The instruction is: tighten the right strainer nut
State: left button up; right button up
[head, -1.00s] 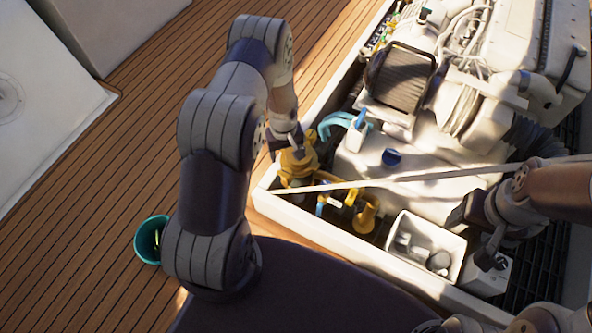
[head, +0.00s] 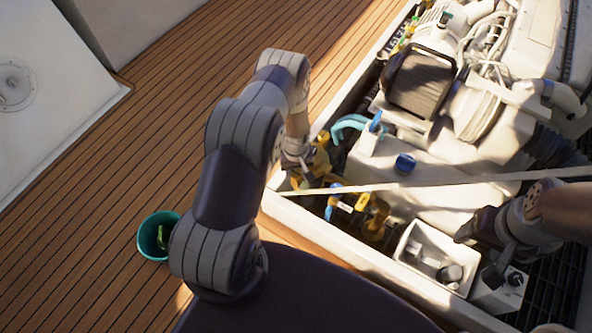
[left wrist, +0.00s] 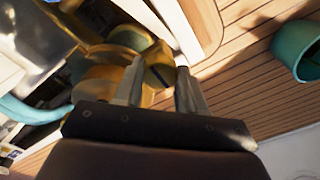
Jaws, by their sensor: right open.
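The brass-coloured strainer (head: 321,163) stands in the near left corner of the engine hatch. My left gripper (head: 297,174) is at its left side, partly hiding it. In the left wrist view the two fingers of my left gripper (left wrist: 161,70) stand apart, with a brass lobe with a dark slot, apparently the strainer nut (left wrist: 160,60), between their tips. I cannot tell whether both fingers press on it. The round brass strainer top (left wrist: 130,38) is just behind. My right gripper (head: 493,273) is open over the right part of the hatch, beside a white box.
A white bin (head: 408,243) with fittings and yellow valves (head: 375,220) are close by in the hatch. A pale bar (head: 420,185) crosses above. A teal bucket (head: 152,245) stands on the wooden deck (head: 90,190), which is otherwise clear. A teal hose (left wrist: 30,112) runs beside the strainer.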

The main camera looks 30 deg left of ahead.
pick_arm(q)
jog(key=shift+m, duration=0.3)
jog(key=m, duration=0.9)
jog(key=shift+p, duration=0.4)
jog(key=m, duration=0.4)
jog(key=shift+m, duration=2.1)
jog(key=o, duration=1.1)
jog(key=shift+c, duration=0.2)
jog(key=shift+r, duration=0.1)
